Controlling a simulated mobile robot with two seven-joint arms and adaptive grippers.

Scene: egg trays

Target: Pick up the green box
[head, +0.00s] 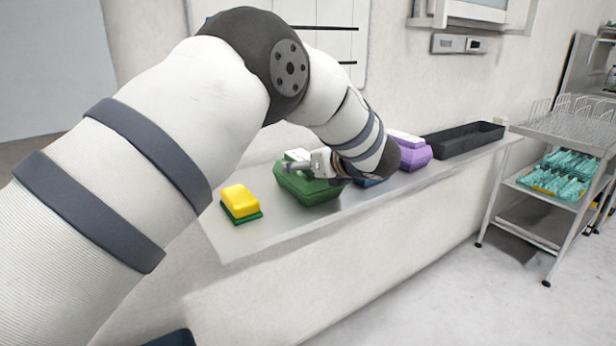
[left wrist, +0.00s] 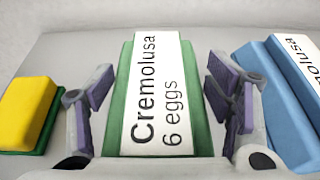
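The green box (head: 306,187) is an egg carton with a white label on the shelf, partly hidden behind my left gripper in the head view. In the left wrist view the green box (left wrist: 122,85) lies between my fingers, its label reading "Cremolusa 6 eggs". My left gripper (head: 296,167) is over the box; in the left wrist view the gripper (left wrist: 165,100) is open, with a finger on each side. A gap shows between the left finger and the box; the right finger is close to it. My right gripper is not in view.
A yellow-and-green sponge (head: 240,201) lies left of the box. A blue box (left wrist: 275,90) stands close on the right. Farther along are a purple box (head: 415,156) and a black tray (head: 463,139). A metal cart (head: 560,135) stands at right.

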